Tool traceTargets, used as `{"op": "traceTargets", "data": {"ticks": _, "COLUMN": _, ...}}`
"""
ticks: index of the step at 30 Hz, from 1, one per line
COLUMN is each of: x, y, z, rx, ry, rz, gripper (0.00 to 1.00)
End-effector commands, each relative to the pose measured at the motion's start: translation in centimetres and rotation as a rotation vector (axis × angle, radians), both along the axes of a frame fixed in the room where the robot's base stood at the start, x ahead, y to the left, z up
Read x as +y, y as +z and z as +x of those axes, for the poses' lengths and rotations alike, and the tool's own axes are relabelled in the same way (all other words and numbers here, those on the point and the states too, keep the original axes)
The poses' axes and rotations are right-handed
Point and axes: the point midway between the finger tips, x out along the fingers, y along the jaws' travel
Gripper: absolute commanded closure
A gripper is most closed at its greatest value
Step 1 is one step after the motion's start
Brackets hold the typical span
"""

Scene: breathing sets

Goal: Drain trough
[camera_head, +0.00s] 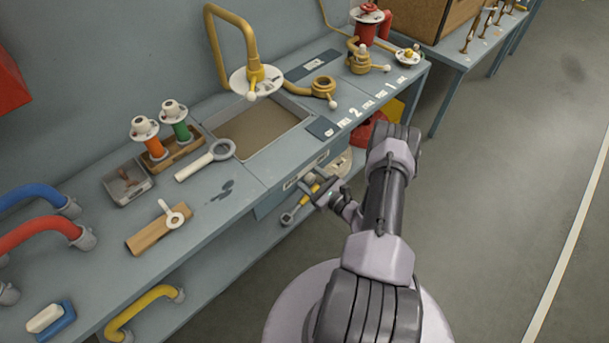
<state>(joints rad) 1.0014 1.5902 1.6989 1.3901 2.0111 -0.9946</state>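The trough (308,113) is a rectangular basin sunk into the blue-grey bench. It holds flat brownish contents that look like murky water. A yellow bent pipe (213,40) with a white disc (240,82) stands at its back edge. My gripper (318,192) is in front of the bench, below the top's edge and near the drawer front (300,179).
A red item (370,130) is under the bench. Open floor (500,220) lies right.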

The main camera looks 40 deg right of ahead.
Motion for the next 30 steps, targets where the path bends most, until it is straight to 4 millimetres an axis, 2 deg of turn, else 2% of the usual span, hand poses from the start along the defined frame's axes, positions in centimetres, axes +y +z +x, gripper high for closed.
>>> {"op": "traceTargets", "data": {"ticks": 9, "x": 0.05, "y": 0.05, "z": 0.42, "rx": 0.0, "ry": 0.0, "rz": 0.0, "gripper": 0.46}}
{"op": "traceTargets", "data": {"ticks": 15, "x": 0.05, "y": 0.04, "z": 0.39, "rx": 0.0, "ry": 0.0, "rz": 0.0, "gripper": 0.85}}
{"op": "traceTargets", "data": {"ticks": 18, "x": 0.06, "y": 0.04, "z": 0.39, "rx": 0.0, "ry": 0.0, "rz": 0.0, "gripper": 1.0}}
{"op": "traceTargets", "data": {"ticks": 30, "x": 0.07, "y": -0.12, "z": 0.37, "rx": 0.007, "ry": 0.001, "rz": 0.094, "gripper": 1.0}}
